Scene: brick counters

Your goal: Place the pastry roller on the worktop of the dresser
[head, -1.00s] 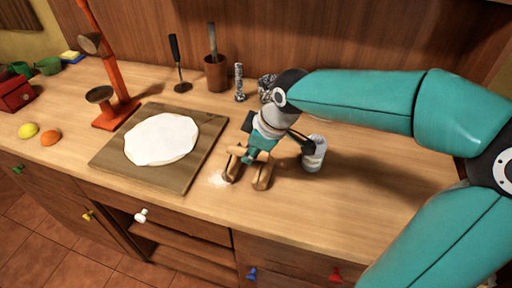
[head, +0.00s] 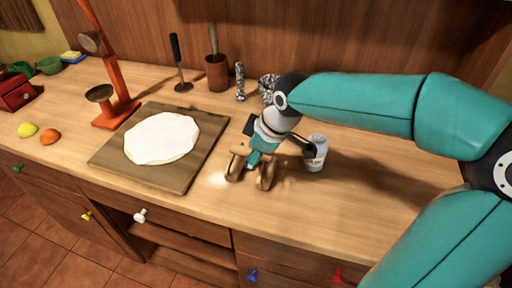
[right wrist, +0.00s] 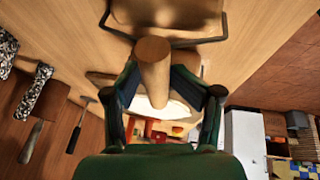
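The pastry roller (head: 266,176) is wooden, with a thick handle and roller ends. My right gripper (head: 258,158) is shut on it just over the dresser worktop (head: 330,210), right of the pastry board. In the right wrist view the roller's round wooden handle (right wrist: 153,68) stands between the fingers of my right gripper (right wrist: 170,95), and a wide roller end (right wrist: 165,14) shows at the top. I cannot tell whether the roller touches the worktop. My left gripper is not in view.
A board (head: 185,175) with flat white dough (head: 161,138) lies left of the roller. An orange scale (head: 118,112), lemon (head: 28,130), orange (head: 50,137) and utensil pot (head: 216,72) stand further off. The front right worktop is clear.

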